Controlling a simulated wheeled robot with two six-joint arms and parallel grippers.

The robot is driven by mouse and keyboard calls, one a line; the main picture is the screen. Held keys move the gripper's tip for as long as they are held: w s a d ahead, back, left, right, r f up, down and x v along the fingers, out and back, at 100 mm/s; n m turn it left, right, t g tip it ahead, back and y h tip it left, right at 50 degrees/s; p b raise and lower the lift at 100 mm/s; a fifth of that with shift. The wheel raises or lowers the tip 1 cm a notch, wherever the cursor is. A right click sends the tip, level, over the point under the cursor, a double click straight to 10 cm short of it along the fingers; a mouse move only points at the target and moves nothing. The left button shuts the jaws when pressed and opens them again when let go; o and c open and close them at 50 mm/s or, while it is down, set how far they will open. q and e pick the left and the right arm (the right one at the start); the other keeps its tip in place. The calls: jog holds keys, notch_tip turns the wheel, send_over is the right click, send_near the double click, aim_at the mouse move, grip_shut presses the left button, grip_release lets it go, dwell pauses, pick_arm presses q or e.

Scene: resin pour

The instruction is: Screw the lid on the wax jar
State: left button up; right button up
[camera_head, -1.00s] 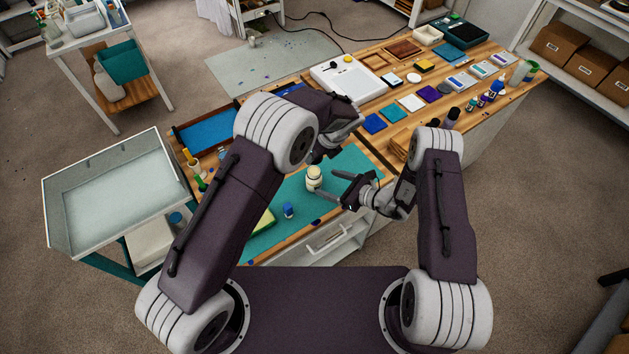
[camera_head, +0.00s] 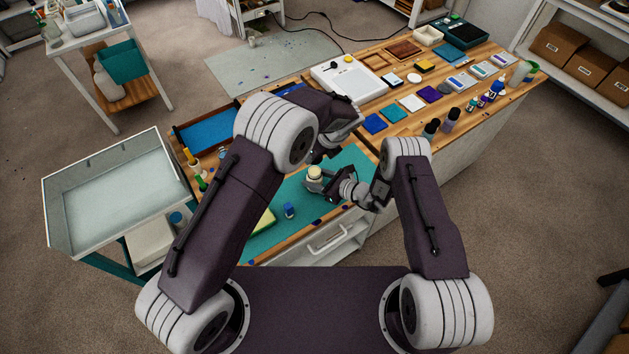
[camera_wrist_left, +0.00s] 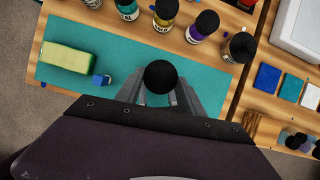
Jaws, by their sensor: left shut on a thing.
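The pale cream wax jar (camera_head: 315,172) stands upright on the teal mat in the head view, with no dark lid seen on its top. My right gripper (camera_head: 316,184) is at the jar from the right, its fingers around the lower part; whether they press on it cannot be told. My left gripper (camera_head: 318,156) is just behind the jar, partly hidden by my left arm. In the left wrist view, my left gripper (camera_wrist_left: 162,92) is shut on a round black thing, seemingly the lid (camera_wrist_left: 161,76), above the mat.
Several dark-capped bottles (camera_wrist_left: 203,24) stand along the mat's edge. A white-framed tray table (camera_head: 110,200) is at the left.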

grip_shut()
pick_arm(q)
send_over(315, 171)
jog(key=s, duration=0.1)
jog(key=shift+d+f, duration=0.15)
jog(key=shift+f, duration=1.1)
jog(key=shift+d+f, duration=0.15)
jog(key=shift+f, duration=1.1)
jog(key=shift+f, duration=0.1)
jog(key=shift+f, duration=0.75)
jog(key=shift+f, duration=0.6)
